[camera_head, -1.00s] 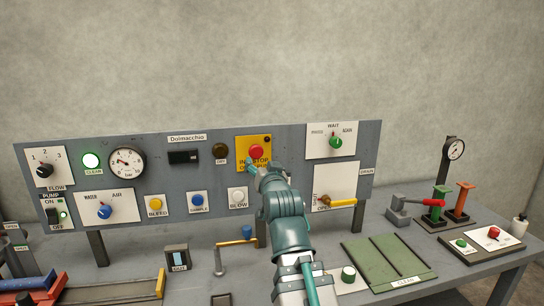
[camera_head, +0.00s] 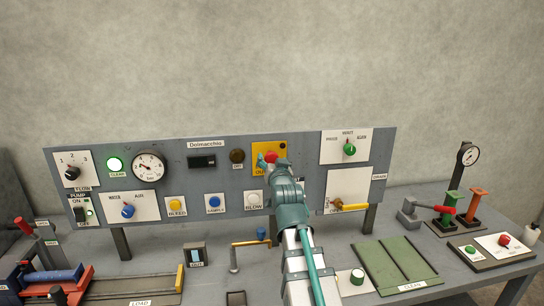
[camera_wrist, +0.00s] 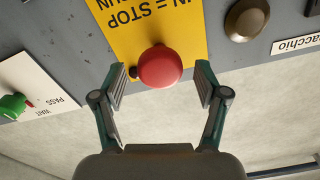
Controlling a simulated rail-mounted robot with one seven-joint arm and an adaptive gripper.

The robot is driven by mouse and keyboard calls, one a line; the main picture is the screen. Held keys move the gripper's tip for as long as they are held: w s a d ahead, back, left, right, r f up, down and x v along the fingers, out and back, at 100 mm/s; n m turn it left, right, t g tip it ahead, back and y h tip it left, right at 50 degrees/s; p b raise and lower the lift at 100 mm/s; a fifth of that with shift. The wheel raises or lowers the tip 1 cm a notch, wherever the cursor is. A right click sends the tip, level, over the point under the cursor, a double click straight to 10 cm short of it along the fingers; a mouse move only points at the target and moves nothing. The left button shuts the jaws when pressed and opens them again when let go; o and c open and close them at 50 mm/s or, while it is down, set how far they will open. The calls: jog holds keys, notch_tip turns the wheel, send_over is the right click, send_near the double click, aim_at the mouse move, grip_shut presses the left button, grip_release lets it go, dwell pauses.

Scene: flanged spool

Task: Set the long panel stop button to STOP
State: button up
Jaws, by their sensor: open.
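The stop button is a red mushroom knob (camera_wrist: 160,67) on a yellow plate (camera_wrist: 135,25) whose partly visible lettering includes "= STOP". In the wrist view the plate appears upside down and the knob stands between my open fingers. My gripper (camera_wrist: 160,85) is open, one finger on each side of the knob, with a gap showing on both sides. In the head view the red knob (camera_head: 271,157) shows at the top of the long grey panel (camera_head: 320,205), partly covered by my gripper (camera_head: 272,162). Whether the knob is pushed in or out I cannot tell.
A white plate with a green selector (camera_head: 349,149) is right of the button. A brown round knob (camera_head: 237,156) is to its left. A white button (camera_head: 253,198) lies below. A yellow-handled lever (camera_head: 350,206) is at lower right.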

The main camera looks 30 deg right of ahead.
jog(key=shift+x, duration=0.8)
